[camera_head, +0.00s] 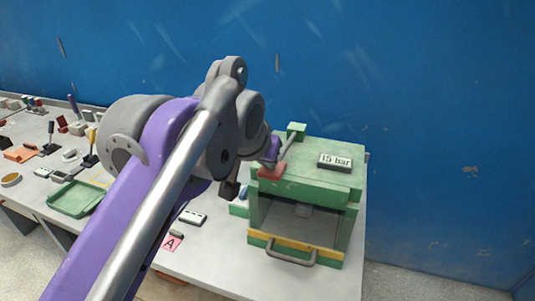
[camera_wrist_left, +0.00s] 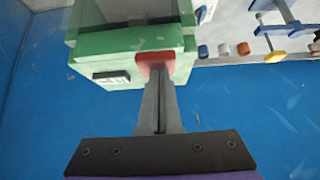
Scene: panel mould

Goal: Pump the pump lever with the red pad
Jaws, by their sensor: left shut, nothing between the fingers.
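The green press (camera_head: 305,180) stands on the right end of the bench, with a "15 bar" plate (camera_head: 336,161) on its top. The red pad (camera_head: 271,172) is at its top left corner, with a grey lever rod (camera_head: 290,146) slanting down towards it from a green block at the back. My left gripper (camera_wrist_left: 158,78) is shut and empty. In the left wrist view its fingertips are at the red pad (camera_wrist_left: 156,58) and overlap its edge; I cannot tell whether they touch. In the head view my arm hides most of the gripper. My right gripper is out of view.
The press's front has a yellow strip and a grey handle (camera_head: 291,258). A pink card marked "A" (camera_head: 172,242) lies left of it. A green tray (camera_head: 76,199) and several small tools lie further left. A blue wall (camera_head: 430,120) stands close behind.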

